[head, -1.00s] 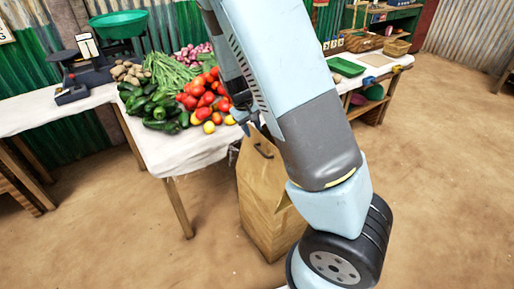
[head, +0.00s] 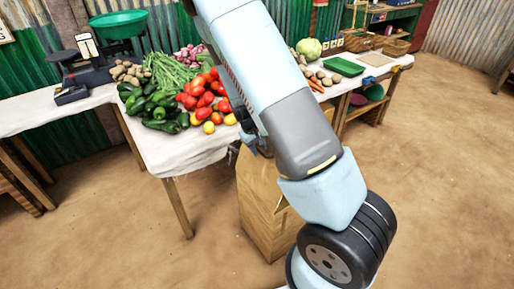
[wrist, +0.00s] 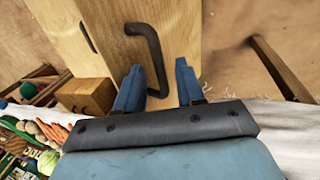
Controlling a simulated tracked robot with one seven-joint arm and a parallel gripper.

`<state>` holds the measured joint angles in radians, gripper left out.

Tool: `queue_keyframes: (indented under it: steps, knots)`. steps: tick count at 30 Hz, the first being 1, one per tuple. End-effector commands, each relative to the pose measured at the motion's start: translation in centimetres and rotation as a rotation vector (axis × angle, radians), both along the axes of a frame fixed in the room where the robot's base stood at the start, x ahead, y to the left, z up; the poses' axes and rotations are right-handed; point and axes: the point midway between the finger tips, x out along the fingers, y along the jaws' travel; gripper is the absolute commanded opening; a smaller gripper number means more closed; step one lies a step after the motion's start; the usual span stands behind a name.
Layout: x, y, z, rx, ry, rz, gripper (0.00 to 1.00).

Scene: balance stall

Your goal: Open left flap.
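A light brown wooden-looking box (head: 262,215) stands on the ground beside the vegetable table in the head view. My arm hides much of its upper part. In the wrist view a pale wooden panel (wrist: 185,25) of it carries a dark bent handle (wrist: 155,45). A second dark handle or slot (wrist: 87,37) shows on the face further left. My gripper (wrist: 158,75) is open, with one blue finger on each side of the lower part of the handle. I cannot tell whether a finger touches it. The panel looks closed, but which flap it is cannot be told.
The white-clothed table (head: 185,155) with peppers and tomatoes (head: 205,95) is close on the left. A second table with a green tray (head: 345,66) stands behind. A wooden leg (wrist: 280,68) shows in the wrist view. The dirt floor at right is clear.

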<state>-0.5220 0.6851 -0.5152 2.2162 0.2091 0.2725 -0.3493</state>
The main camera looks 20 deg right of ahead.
Motion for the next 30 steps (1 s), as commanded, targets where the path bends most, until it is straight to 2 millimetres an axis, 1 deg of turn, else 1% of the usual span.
queue_keyframes:
  steps: [3,4,15,30]
  knots:
    - [0.01,0.02,0.02,0.000,0.000,0.000,0.38]
    - [0.01,0.02,0.03,0.000,0.000,0.000,0.36]
    - [0.00,0.04,0.04,0.000,0.000,0.000,0.01]
    - [0.00,0.06,0.05,0.000,0.000,0.000,0.00]
